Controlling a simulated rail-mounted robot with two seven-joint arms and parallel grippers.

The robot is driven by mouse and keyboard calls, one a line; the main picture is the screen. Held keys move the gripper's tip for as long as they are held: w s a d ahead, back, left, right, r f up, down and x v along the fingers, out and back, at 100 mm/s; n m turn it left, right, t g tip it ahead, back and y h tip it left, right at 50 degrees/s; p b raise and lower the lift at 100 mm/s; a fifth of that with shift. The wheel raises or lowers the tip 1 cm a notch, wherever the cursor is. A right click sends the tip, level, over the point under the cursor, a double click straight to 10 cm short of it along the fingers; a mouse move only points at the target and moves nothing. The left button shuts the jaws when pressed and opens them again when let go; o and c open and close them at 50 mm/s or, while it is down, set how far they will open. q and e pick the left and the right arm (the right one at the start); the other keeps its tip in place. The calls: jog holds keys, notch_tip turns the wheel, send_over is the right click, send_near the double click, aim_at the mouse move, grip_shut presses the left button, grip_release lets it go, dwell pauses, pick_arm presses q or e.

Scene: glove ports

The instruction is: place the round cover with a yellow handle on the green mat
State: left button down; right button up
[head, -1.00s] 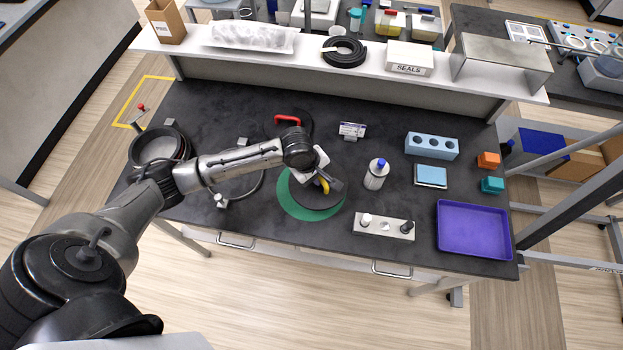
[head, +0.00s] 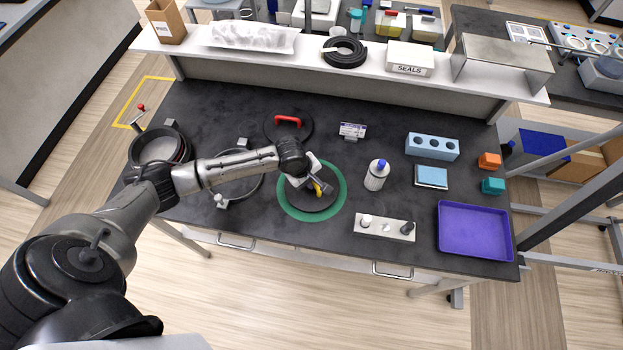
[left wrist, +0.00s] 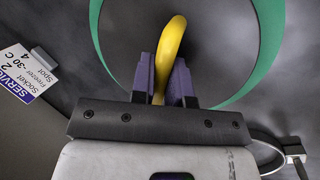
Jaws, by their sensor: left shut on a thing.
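The round cover (head: 313,207) is a dark disc with a yellow handle (head: 319,187). The green mat (head: 341,187) shows as a ring around it, so the cover lies within the mat's outline. My left gripper (head: 316,186) is above the cover, shut on the yellow handle. In the left wrist view the handle (left wrist: 172,45) stands between the purple finger pads, with the dark cover (left wrist: 130,35) behind and the green mat (left wrist: 268,50) around it. I cannot tell whether the cover touches the mat. My right gripper is out of view.
Behind the mat lies another dark round cover with a red handle (head: 287,122). A ring stand (head: 258,186) is to the left, a blue-capped bottle (head: 375,178) to the right.

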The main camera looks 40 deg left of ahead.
pick_arm(q)
jog(key=c, duration=1.1)
grip_release()
jog(key=shift+f, duration=0.1)
jog(key=p+v, duration=0.1)
jog(key=v, duration=1.1)
jog(key=s+d+f+m, duration=0.5)
jog(key=s+d+m, duration=0.5)
jog(key=d, duration=0.1)
jog(key=s+m+y, duration=0.2)
jog(key=s+m, duration=0.5)
jog(key=s, duration=0.5)
jog(key=shift+s+a+t, duration=0.3)
jog(key=shift+s, duration=0.1)
